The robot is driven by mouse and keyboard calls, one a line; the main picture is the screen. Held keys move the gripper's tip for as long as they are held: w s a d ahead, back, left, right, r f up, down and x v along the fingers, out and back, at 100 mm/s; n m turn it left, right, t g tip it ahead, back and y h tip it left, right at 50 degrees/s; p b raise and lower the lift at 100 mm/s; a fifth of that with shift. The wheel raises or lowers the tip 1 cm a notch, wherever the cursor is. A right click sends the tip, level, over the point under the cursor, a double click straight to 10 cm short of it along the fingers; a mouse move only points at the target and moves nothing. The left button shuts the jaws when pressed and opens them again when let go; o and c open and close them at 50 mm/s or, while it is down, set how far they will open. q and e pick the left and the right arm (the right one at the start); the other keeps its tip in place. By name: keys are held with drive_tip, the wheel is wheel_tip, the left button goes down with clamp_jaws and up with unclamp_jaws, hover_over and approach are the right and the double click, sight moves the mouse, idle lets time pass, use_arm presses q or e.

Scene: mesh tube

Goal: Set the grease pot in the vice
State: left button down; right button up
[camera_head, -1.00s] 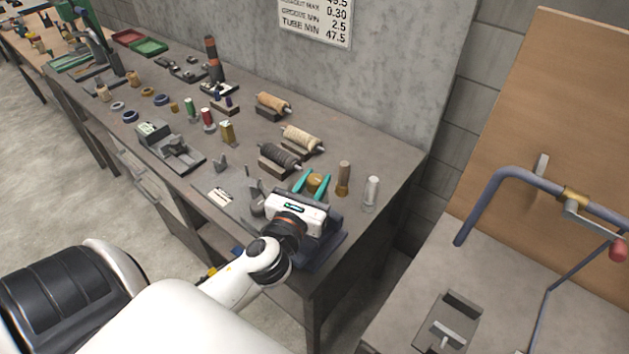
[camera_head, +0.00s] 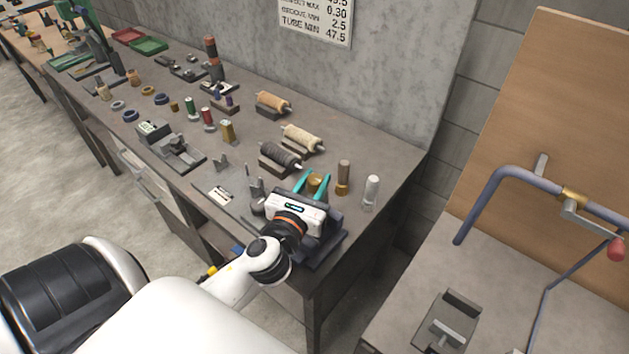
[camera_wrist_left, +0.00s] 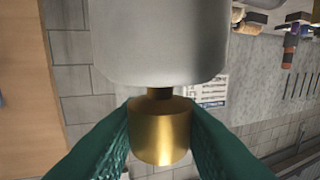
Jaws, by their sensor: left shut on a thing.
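My left gripper (camera_head: 314,180) has teal fingers shut on a small gold pot, which I take for the grease pot (camera_wrist_left: 160,135), above the near right end of the bench. In the left wrist view, the fingers (camera_wrist_left: 160,125) press on both its sides. A dark neck and a large pale grey cylinder (camera_wrist_left: 160,45) show beside it; I cannot tell whether they belong to it. A grey vice-like block with a crossbar (camera_head: 445,328) sits on the right table. A dark blue body (camera_head: 325,248) lies under my gripper, mostly hidden. My right gripper is not visible.
Near the held pot stand a brown cylinder (camera_head: 343,178) and a silver cylinder (camera_head: 371,191). Wound rollers (camera_head: 281,157) lie behind. A grey jawed fixture (camera_head: 176,150) sits further left on the bench (camera_head: 385,150). A bent blue-grey tube (camera_head: 520,174) rises over the right table.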

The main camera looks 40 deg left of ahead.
use_arm(q)
drive_tip(key=shift+f+b, duration=1.9)
drive_tip(key=shift+f, duration=0.75)
idle(1.8)
drive_tip(key=c, duration=1)
unclamp_jaws()
drive_tip(key=shift+s+f, duration=0.1)
drive_tip(key=shift+s+d, duration=0.1)
drive_tip(key=shift+s, duration=0.25)
drive_tip(key=s+d+b, duration=0.2)
drive_tip(key=s+b, duration=0.2)
drive_tip(key=s, duration=0.7)
